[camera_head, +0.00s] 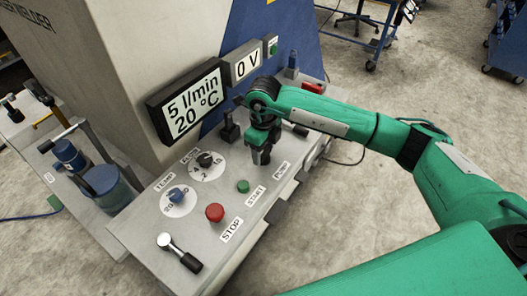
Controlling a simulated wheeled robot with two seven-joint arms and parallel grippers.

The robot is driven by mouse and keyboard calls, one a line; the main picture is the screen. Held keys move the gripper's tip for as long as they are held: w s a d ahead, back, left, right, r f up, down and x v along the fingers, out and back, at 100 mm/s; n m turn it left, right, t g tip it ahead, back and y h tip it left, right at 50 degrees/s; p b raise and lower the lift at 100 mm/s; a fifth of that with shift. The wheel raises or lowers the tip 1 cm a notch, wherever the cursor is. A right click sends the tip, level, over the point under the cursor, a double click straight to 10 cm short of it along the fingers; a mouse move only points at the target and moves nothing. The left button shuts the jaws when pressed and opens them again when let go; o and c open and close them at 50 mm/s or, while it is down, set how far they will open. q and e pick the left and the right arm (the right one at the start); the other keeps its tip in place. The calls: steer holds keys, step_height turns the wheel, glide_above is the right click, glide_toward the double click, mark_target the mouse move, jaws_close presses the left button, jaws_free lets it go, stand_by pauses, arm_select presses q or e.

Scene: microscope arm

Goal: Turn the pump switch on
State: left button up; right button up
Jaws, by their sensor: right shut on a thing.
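The grey control panel (140,226) runs along the machine's base. Its "PUMP" label (281,172) is at the right part of the panel, beyond the "START" label (256,196). My right gripper (262,158) points down at the spot beside the pump label. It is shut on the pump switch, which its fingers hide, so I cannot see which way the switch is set. My left gripper is not in view.
A green start button (243,186), a red stop button (214,212), a blue temperature knob (177,194) and a black knob (205,159) stand on the panel. A lever (180,252) is at the front left. Displays (190,101) hang above.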

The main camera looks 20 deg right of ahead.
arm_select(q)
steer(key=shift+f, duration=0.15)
arm_select(e)
steer(key=shift+r+m, duration=0.1)
steer(key=shift+m, duration=0.2)
steer(key=o, duration=1)
step_height(320, 180, up, 10)
steer(key=shift+f+b, duration=0.25)
steer(key=shift+b, duration=1)
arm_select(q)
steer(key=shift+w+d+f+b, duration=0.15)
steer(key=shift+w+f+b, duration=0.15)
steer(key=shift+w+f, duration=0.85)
arm_select(e)
steer(key=shift+r, duration=2.15)
